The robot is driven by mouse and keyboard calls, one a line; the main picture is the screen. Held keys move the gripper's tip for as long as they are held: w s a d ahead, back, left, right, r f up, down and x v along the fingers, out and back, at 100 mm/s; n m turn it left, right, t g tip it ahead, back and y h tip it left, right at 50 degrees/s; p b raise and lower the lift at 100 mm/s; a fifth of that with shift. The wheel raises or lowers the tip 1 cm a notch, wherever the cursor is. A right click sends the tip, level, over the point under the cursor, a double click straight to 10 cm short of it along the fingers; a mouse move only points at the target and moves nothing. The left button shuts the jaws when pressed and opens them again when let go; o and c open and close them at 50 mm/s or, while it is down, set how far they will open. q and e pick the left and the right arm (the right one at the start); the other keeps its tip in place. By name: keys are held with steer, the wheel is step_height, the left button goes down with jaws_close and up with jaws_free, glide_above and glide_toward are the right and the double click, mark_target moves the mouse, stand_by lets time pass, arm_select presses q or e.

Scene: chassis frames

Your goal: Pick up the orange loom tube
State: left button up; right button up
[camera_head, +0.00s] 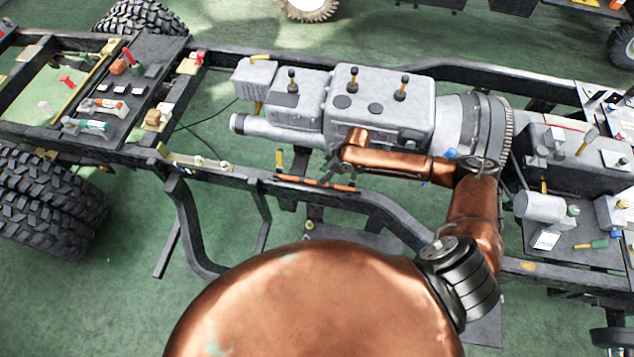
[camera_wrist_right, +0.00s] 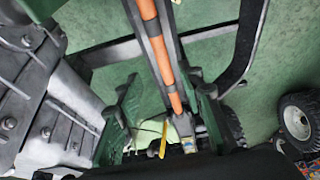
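The orange loom tube (camera_head: 315,183), with dark bands along it, lies along the near chassis rail in the head view. In the right wrist view the tube (camera_wrist_right: 151,30) runs lengthwise on the dark rail. My right gripper (camera_head: 331,167) is just above and behind the tube's right half; its fingers are small and partly hidden by the arm there. In the wrist view the right gripper (camera_wrist_right: 163,90) has its green fingers wide apart, with the tube's line passing between them, nearer the right finger. I see no grip on it. My left gripper is in neither view.
A grey gearbox (camera_head: 378,105) with several yellow-and-black levers stands right behind the tube. A yellow-handled tool (camera_head: 279,160) stands by the tube's left end. The near rail (camera_head: 372,204) continues right. A cream bracket (camera_head: 195,162) lies left on the rail.

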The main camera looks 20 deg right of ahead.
steer(key=x, duration=0.5)
steer(key=shift+s+a+f, duration=0.15)
steer(key=shift+s, duration=0.15)
jaws_close()
stand_by(0.4)
